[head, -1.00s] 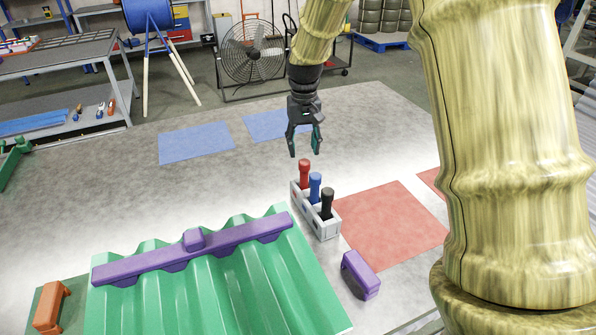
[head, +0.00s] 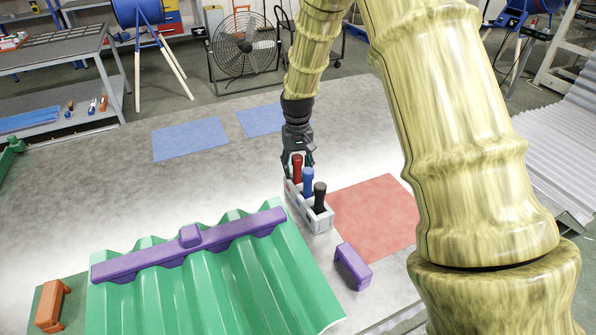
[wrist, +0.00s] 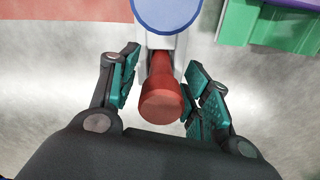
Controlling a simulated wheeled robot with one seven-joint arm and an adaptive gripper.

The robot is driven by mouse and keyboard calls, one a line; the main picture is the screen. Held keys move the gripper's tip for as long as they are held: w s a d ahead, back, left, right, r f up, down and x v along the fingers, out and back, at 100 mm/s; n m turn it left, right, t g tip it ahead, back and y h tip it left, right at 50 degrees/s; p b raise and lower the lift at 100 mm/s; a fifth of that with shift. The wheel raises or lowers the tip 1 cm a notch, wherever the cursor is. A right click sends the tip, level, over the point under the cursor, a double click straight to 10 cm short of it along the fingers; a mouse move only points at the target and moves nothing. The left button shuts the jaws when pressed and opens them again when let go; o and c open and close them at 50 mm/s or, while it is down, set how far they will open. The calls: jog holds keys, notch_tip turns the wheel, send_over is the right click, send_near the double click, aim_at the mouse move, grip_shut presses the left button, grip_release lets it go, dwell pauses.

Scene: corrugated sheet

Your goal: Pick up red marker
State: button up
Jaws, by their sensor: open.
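The red marker (head: 297,168) stands upright in the far end slot of a small grey holder (head: 318,222). A blue marker (head: 308,181) and a black marker (head: 320,196) stand beside it in the same holder. My gripper (head: 298,168) is lowered at the red marker. In the wrist view, my gripper (wrist: 160,95) is open, with teal finger pads on both sides of the red marker (wrist: 162,98). A gap shows on the left side; the right pad is closer to the marker. The blue marker's top (wrist: 167,12) shows beyond it.
A green corrugated sheet (head: 215,285) with a purple bar (head: 150,258) across it lies left of the holder. A purple block (head: 352,267) and an orange block (head: 52,303) sit nearby. Red (head: 375,215) and blue (head: 190,139) mats lie flat. The table's left middle is clear.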

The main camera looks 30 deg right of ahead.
jog(key=shift+f, duration=0.1)
jog(key=c, duration=1)
